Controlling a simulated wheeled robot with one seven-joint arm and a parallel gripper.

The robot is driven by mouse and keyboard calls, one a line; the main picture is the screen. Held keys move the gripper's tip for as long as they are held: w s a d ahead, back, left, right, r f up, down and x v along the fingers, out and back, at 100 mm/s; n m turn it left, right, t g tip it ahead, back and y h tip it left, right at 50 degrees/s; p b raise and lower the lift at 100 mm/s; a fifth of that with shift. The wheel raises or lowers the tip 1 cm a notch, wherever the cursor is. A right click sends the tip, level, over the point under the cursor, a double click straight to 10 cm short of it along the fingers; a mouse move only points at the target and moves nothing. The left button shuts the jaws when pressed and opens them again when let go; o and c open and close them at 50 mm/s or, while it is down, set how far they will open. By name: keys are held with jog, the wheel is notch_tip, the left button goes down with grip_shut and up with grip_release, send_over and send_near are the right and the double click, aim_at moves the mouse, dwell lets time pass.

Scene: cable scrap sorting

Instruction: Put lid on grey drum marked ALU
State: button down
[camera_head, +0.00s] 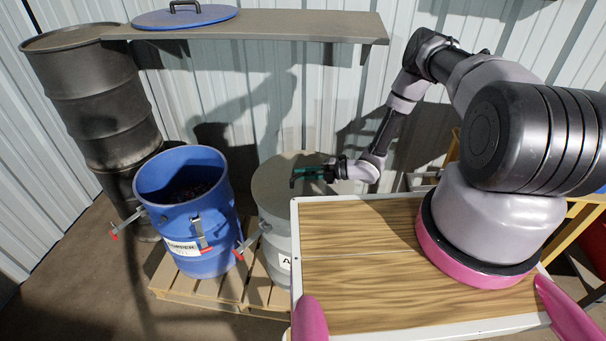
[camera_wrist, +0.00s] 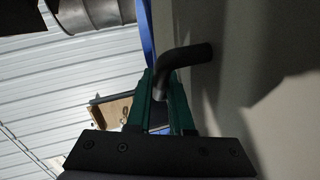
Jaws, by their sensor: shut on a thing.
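The grey drum (camera_head: 281,262) stands on a pallet right of the blue drum; only an "A" of its label shows past the table corner. A flat grey lid (camera_head: 276,167) lies level over its top; I cannot tell whether its rim is fully seated. My gripper (camera_head: 297,176), with green fingers, is over the lid and shut on its dark handle. In the wrist view, my gripper (camera_wrist: 167,88) has the bent handle (camera_wrist: 185,55) between its fingertips, and the grey lid face (camera_wrist: 265,95) fills the right side.
An open blue drum (camera_head: 190,225) with a "COPPER" label stands close on the left. A blue lid (camera_head: 165,18) lies on the wall shelf (camera_head: 290,24). Dark drums (camera_head: 95,95) are stacked far left. The wood-topped table (camera_head: 360,240) partly hides the grey drum.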

jog(key=c, duration=0.7)
grip_release()
jog(key=shift+d, duration=0.1)
jog(key=v, duration=1)
jog(key=shift+s+d+r, duration=0.1)
jog(key=shift+d, duration=0.2)
jog(key=shift+s, duration=0.15)
